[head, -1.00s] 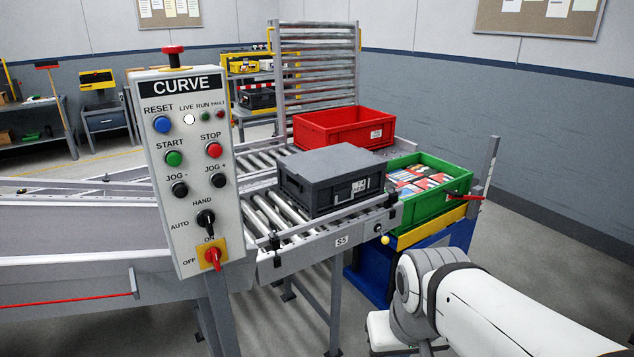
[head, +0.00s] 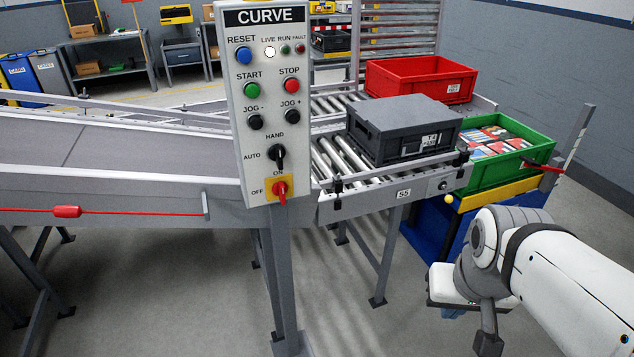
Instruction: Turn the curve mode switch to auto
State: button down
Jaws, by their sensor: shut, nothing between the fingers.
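The CURVE control panel (head: 243,100) is an upright white box on a grey post, left of centre in the head view. The curve mode switch (head: 277,157) is a black rotary knob low on the panel, with HAND printed above it and AUTO to its left. Its handle looks upright, toward HAND. Just below it is a red ON/OFF rotary switch (head: 280,189) on a yellow plate. My white arm reaches in at the lower right, apart from the panel. I cannot make out my gripper's fingers in this view.
A roller conveyor (head: 335,160) right of the panel carries a dark grey lidded crate (head: 405,115) and a red crate (head: 415,85). A green crate (head: 540,160) stands beyond my arm. A belt conveyor (head: 110,150) runs left, with a red pull cord (head: 67,211). Floor before the panel is clear.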

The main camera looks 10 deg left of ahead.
aim_at(276, 153)
jog(key=z, duration=1.1)
jog(key=k, duration=1.5)
jog(key=u, duration=0.85)
jog(key=i, duration=1)
jog(key=u, duration=0.1)
